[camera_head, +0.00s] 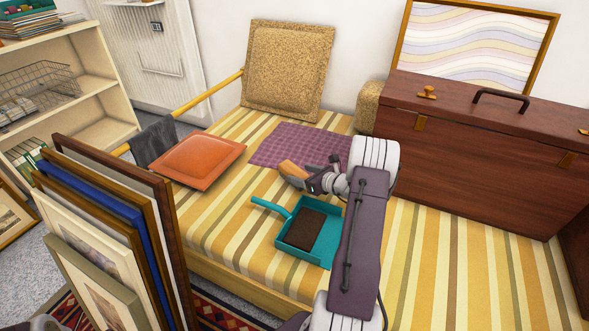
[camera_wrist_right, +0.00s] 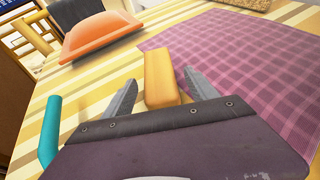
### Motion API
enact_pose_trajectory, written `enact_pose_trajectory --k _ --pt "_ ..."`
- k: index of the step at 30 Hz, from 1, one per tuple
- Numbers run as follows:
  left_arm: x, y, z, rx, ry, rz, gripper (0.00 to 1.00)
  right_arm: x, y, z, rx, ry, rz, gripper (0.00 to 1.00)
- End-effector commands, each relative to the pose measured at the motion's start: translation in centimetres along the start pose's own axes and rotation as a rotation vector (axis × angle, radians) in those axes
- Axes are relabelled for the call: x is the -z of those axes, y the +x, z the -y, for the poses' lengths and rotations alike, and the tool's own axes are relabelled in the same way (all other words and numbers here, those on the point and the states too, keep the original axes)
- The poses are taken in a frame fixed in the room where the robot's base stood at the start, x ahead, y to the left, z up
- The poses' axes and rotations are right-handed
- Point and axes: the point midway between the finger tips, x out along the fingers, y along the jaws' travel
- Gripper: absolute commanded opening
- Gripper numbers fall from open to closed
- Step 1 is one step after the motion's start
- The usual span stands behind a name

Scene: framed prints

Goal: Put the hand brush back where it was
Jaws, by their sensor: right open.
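An orange-tan wooden block, which looks like part of the hand brush (camera_head: 293,168), is at my right gripper (camera_head: 300,178), above the striped bed cover. In the right wrist view the block (camera_wrist_right: 160,75) lies between the two open fingers (camera_wrist_right: 160,88), with gaps on both sides.
A purple checked cloth (camera_head: 290,143) lies behind the gripper, and an orange cushion (camera_head: 200,158) to its left. A brown trunk (camera_head: 470,150) stands at right. Framed prints (camera_head: 120,230) lean at the front left. The striped cover (camera_head: 420,260) is clear at front right.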

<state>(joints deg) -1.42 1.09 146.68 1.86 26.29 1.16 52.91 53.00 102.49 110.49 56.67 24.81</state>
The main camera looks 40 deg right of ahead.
Motion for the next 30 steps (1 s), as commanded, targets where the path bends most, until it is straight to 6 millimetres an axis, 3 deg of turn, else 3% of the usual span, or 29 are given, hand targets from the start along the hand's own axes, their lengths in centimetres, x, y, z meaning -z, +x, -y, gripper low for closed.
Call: enact_pose_trajectory --k 1,3,10,28,30 --pt "0.1 -1.3 0.0 0.000 0.000 0.000 0.25 -0.7 -1.7 0.1 0.003 0.004 -0.002 0.67" --pt "0.2 -2.0 0.0 0.000 0.000 0.000 0.25 -0.6 -3.4 0.1 0.004 0.004 -0.001 0.67" --pt "0.3 -3.1 -0.1 0.000 0.000 0.000 0.25 -0.2 -6.9 0.0 0.001 0.000 0.000 0.67" --pt "0.3 -3.1 -0.1 0.000 0.000 0.000 0.25 0.0 -7.2 -0.1 -0.002 -0.001 0.001 0.67" --pt "0.3 -3.3 -0.1 0.000 0.000 0.000 0.25 -0.4 -6.7 -0.8 -0.020 -0.009 0.001 0.67"
